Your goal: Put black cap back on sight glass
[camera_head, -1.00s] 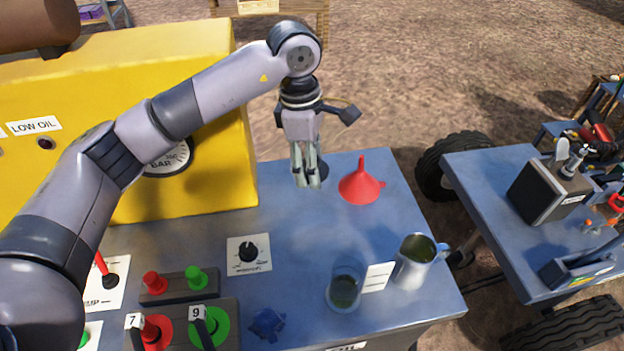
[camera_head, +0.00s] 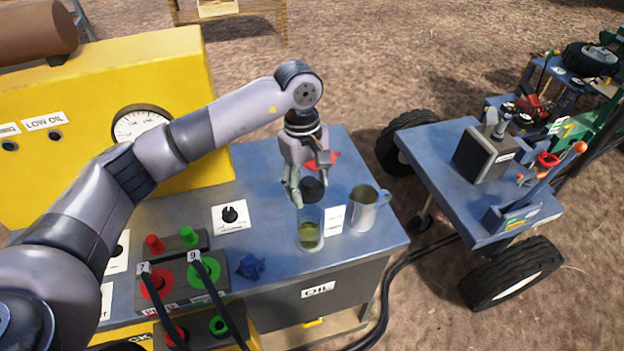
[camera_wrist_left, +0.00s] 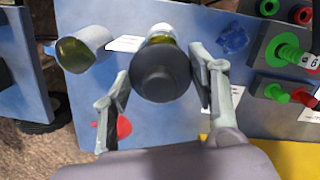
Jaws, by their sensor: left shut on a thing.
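The black cap (camera_head: 313,190) is round and dark, held between the fingers of my left gripper (camera_head: 303,192). In the head view it is right above the mouth of the sight glass (camera_head: 310,228), a clear upright cylinder with green-yellow liquid low inside. I cannot tell whether the cap touches the rim. In the left wrist view the cap (camera_wrist_left: 161,72) sits between the two fingers and hides most of the glass (camera_wrist_left: 160,36) behind it. My right gripper is not in view.
A metal jug (camera_head: 364,209) stands right of the glass, past a white label card (camera_head: 334,219). A red funnel (camera_head: 322,160) is behind my gripper. A blue crumpled object (camera_head: 250,267) and a red-and-green button box (camera_head: 180,275) lie to the left.

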